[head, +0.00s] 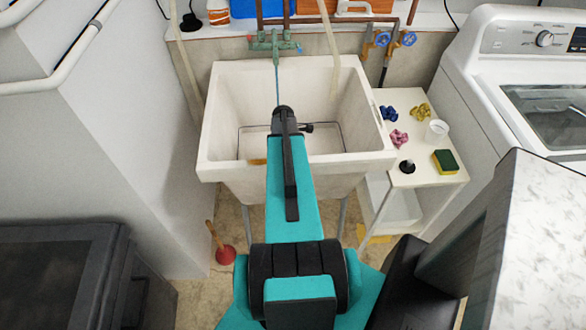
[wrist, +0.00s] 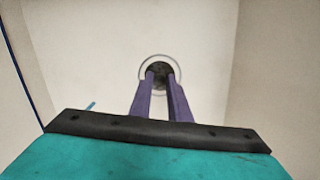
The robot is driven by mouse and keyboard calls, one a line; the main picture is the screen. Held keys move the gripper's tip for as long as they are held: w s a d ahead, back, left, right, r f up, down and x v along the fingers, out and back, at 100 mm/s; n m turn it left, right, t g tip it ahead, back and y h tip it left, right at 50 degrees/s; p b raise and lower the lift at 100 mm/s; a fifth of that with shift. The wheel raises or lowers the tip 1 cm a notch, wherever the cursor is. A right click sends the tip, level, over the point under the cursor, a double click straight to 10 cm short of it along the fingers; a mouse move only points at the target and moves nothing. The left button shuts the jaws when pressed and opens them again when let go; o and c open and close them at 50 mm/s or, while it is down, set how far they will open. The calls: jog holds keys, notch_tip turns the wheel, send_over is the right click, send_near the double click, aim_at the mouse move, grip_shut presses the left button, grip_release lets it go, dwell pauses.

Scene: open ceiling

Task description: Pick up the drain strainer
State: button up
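In the wrist view, a dark round piece with a pale ring around it, which looks like the drain strainer (wrist: 160,68), lies in the sink floor. My gripper (wrist: 161,77) points down at it with two purple fingers. A narrow gap shows between the fingers, and their tips overlap the dark piece in the picture. I cannot tell whether they touch it. In the head view my arm reaches over the white utility sink (head: 228,172) and hides the fingers and drain.
The sink walls stand around my gripper. A small white side table (head: 433,178) to the right holds a sponge (head: 445,161), a cup (head: 437,131), a black knobbed piece (head: 407,166) and several coloured bits. The faucet (head: 272,43) is behind. A red plunger (head: 224,252) stands on the floor.

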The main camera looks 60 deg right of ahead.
grip_shut()
notch_tip(320, 180, up, 10)
jog(key=b, duration=0.2)
dwell(0.6)
jog(key=shift+s, duration=0.1)
dwell(0.6)
